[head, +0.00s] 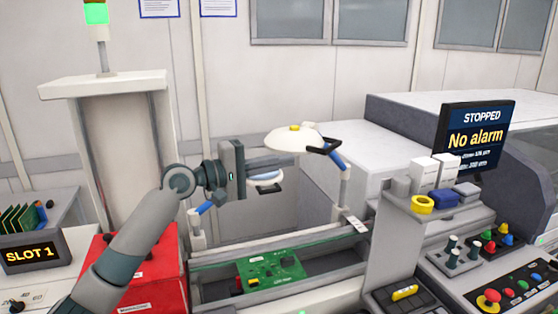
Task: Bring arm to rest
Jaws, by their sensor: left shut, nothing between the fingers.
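My left arm rises from the lower left, and its left gripper (286,161) points to the right above the conveyor. The gripper is shut and empty. It is just in front of and below the white lamp dome (292,139), overlapping it in the picture; I cannot tell whether they touch. My right gripper is not in view.
A green circuit board (270,274) lies on the conveyor below. A red box (160,270) stands beside my forearm. A slot rack (30,240) is at the far left. A monitor (474,138) reading "STOPPED, No alarm" and a button panel (510,285) are at right.

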